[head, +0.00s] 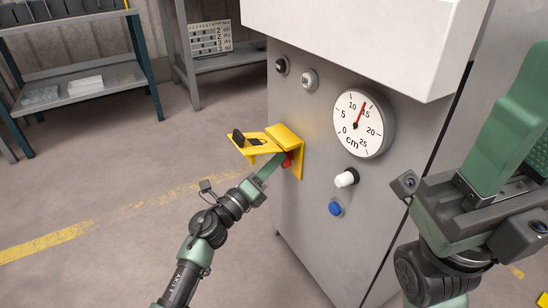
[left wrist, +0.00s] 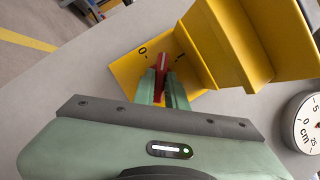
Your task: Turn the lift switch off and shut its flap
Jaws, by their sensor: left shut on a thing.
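The red lift switch (left wrist: 162,66) sits on a yellow plate (head: 295,167) on the grey machine front. The left wrist view shows a 0 mark on its left and a 1 mark on its right. The lever tip points between the marks; I cannot tell which setting it is in. The yellow flap (head: 256,144), with a dark knob at its outer edge, stands open, sticking out above the switch. My left gripper (head: 284,161) is shut on the red switch from below the flap.
The machine front carries a round cm dial (head: 364,123), a white knob (head: 346,178), a blue button (head: 335,209) and two small knobs above. A white housing (head: 365,40) juts out overhead. A shelf (head: 80,90) stands at the back left. The floor at left is clear.

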